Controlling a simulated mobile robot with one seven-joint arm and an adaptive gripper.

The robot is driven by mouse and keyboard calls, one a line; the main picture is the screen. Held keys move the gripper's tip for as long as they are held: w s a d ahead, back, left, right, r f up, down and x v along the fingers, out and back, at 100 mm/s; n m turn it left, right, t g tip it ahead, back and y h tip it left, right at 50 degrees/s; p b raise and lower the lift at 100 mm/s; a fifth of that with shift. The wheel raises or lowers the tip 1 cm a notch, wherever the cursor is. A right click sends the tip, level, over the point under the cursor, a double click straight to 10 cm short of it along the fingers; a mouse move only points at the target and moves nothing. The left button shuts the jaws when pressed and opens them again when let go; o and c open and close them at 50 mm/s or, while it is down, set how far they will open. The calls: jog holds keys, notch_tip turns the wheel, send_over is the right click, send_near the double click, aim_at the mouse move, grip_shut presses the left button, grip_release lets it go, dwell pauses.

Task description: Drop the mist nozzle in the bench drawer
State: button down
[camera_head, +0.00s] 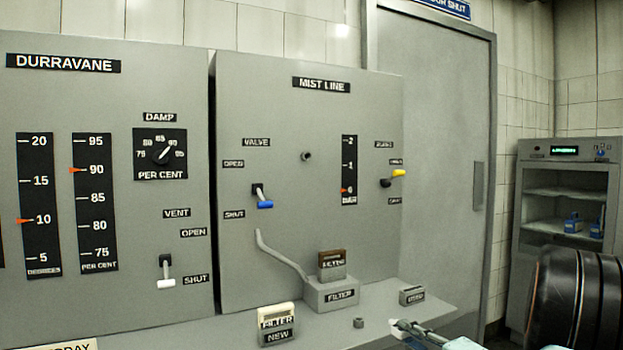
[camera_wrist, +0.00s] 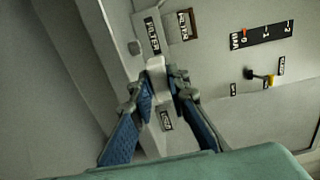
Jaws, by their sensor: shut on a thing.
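My gripper (camera_wrist: 160,88) is shut on a small pale thing (camera_wrist: 157,70), seen between its fingertips in the wrist view. I take it for the mist nozzle, but the fingers cover part of it and its shape is unclear. In the head view my gripper (camera_head: 399,327) is low at the right, over the front part of the grey bench (camera_head: 331,326). I cannot make out an open bench drawer in either view.
The filter holder (camera_head: 332,293), a white-topped new filter (camera_head: 276,324), a small labelled block (camera_head: 412,294) and a small dark nut-like piece (camera_head: 358,322) are on the bench. Switch levers (camera_head: 264,198) stick out of the panel. A shelf cabinet (camera_head: 567,200) stands at right.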

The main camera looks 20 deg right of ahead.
notch_tip(320, 180, down, 5)
jog(key=b, duration=0.6)
jog(key=shift+f, duration=0.2)
jog(key=c, duration=1.8)
grip_release()
jog(key=s, duration=1.2)
jog(key=shift+d, duration=0.45)
jog(key=shift+d+r, duration=0.1)
